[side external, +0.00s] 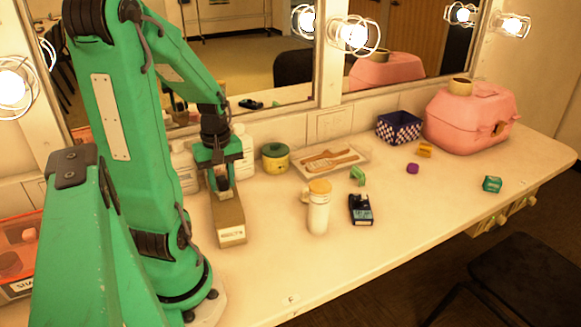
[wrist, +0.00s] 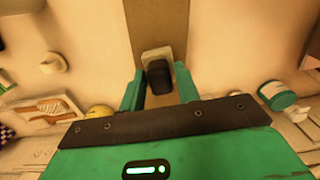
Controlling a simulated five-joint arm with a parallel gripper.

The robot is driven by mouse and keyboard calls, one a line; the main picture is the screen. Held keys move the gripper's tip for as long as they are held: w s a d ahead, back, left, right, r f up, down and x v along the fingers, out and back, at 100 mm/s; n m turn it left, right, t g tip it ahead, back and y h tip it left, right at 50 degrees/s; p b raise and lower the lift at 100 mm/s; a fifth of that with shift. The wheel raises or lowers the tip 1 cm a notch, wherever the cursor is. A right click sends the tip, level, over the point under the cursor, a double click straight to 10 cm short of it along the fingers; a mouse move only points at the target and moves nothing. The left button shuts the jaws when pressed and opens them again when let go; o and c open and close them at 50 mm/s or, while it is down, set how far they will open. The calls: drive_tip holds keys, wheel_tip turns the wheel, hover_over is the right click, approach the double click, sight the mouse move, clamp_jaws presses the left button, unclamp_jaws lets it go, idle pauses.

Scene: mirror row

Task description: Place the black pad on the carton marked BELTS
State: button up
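The carton (side external: 230,222) is a long brown box with a pale label on its near end; the print is too small to read. It also shows in the wrist view as a brown strip (wrist: 157,18). My gripper (side external: 220,180) points down over the carton's far part. The black pad (wrist: 158,77) lies between the two green fingers (wrist: 159,85), with a pale beige block beneath or behind it. The fingers appear closed against its sides. In the side view the pad (side external: 222,183) is a small dark shape under the gripper. Whether it touches the carton is unclear.
The front counter is clear. Mirrors stand behind.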

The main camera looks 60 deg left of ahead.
sight(226, 179)
drive_tip(key=shift+o, duration=0.9)
drive_tip(key=shift+r, duration=0.1)
wheel_tip(226, 179, up, 12)
drive_tip(key=shift+r, duration=0.1)
idle(0.5)
drive_tip(key=w+d+m+t, duration=0.2)
drive_tip(key=w+d+m, duration=0.1)
drive_tip(key=d+m, duration=0.6)
drive_tip(key=w+d+r+m+t, duration=0.1)
drive_tip(key=w+d+m+t, duration=0.2)
drive_tip(key=d+m, duration=0.6)
drive_tip(key=d, duration=0.3)
drive_tip(key=shift+r+t, duration=0.2)
drive_tip(key=shift+t, duration=0.1)
